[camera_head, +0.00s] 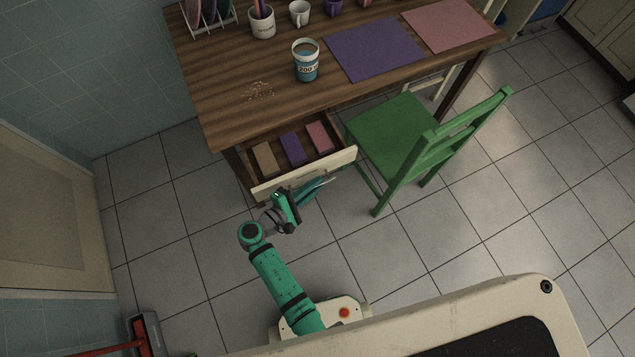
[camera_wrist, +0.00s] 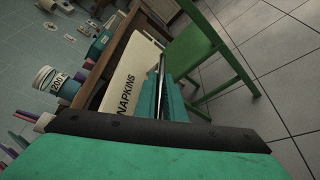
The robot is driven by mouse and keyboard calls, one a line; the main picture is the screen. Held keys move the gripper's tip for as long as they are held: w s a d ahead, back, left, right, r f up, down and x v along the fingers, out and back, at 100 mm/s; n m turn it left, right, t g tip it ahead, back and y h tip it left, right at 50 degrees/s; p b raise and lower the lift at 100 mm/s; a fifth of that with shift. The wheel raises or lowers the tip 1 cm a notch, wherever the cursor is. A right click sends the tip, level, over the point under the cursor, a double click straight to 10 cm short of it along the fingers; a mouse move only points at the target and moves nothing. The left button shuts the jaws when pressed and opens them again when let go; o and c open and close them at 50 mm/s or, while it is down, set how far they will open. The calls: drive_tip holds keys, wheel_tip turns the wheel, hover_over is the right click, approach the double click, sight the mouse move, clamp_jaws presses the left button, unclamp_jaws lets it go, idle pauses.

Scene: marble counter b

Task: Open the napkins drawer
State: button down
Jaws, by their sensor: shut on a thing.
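The napkins drawer (camera_head: 305,170) is pulled out from under the wooden table. Its cream front stands clear of the table edge, and brown, purple and pink folded napkin stacks lie inside. In the wrist view its front (camera_wrist: 134,76) reads "NAPKINS". My green gripper (camera_head: 318,184) is at the outer face of the drawer front, and its fingers (camera_wrist: 168,98) show beside that face in the wrist view. The gripper is shut on the drawer's handle, which is mostly hidden by the fingers.
A green chair (camera_head: 395,135) stands close to the right of the drawer. On the wooden table (camera_head: 230,75) are a cup labelled 200 (camera_head: 306,62), crumbs, mugs, a purple mat (camera_head: 373,48) and a pink mat (camera_head: 447,25). A red-handled broom (camera_head: 145,335) is at lower left.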

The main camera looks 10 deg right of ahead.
drive_tip(key=c, duration=1.8)
unclamp_jaws()
drive_tip(key=shift+c, duration=0.2)
drive_tip(key=v, duration=1.1)
